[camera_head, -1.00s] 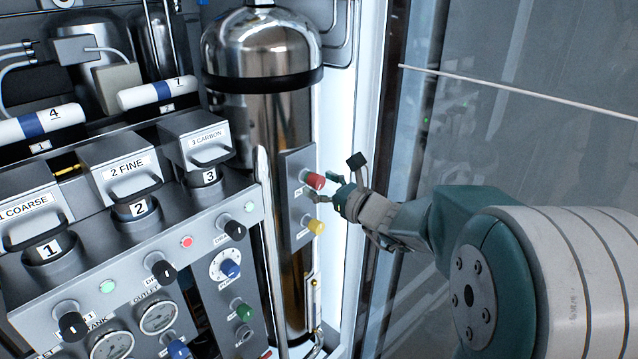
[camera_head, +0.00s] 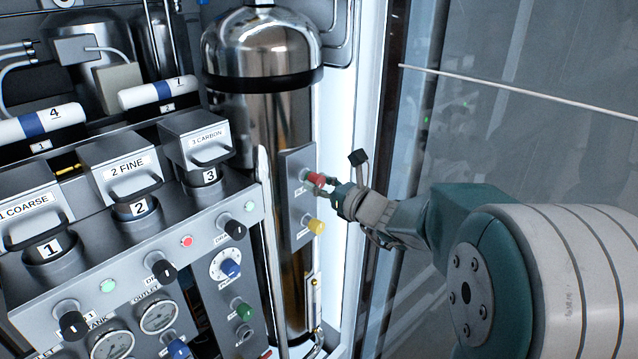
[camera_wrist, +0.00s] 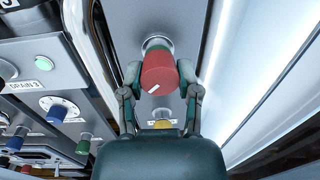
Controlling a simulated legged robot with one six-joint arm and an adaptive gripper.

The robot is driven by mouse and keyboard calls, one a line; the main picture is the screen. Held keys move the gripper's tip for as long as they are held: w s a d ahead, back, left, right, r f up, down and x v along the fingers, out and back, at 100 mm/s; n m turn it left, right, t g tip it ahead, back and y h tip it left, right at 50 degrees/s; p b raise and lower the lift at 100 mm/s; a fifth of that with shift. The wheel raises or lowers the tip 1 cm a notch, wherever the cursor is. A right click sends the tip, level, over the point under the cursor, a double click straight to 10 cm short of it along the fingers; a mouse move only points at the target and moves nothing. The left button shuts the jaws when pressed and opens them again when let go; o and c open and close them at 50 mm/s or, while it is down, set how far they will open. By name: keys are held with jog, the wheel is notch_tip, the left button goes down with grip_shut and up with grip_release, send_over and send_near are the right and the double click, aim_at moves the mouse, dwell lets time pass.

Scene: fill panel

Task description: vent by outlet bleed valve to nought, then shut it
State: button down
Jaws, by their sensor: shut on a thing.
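A red knob (camera_head: 315,179) sits on a grey side plate in front of the steel cylinder. It also shows in the wrist view (camera_wrist: 160,74), with a white mark on its lower face. My gripper (camera_head: 325,184) is shut on the red knob, one finger on each side of it in the wrist view. The label by the knob is too small and partly hidden to read. The outlet gauge (camera_head: 158,317) is on the lower panel; I cannot read its needle.
A yellow knob (camera_head: 316,227) is just below the red one on the same plate (camera_head: 297,160). A blue knob (camera_head: 230,268) and a green knob (camera_head: 243,310) are on the panel to the left. A white door frame stands close on the right.

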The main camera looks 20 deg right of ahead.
jog(key=shift+c, duration=1.5)
grip_release()
jog(key=v, duration=1.2)
jog(key=shift+w+f, duration=0.1)
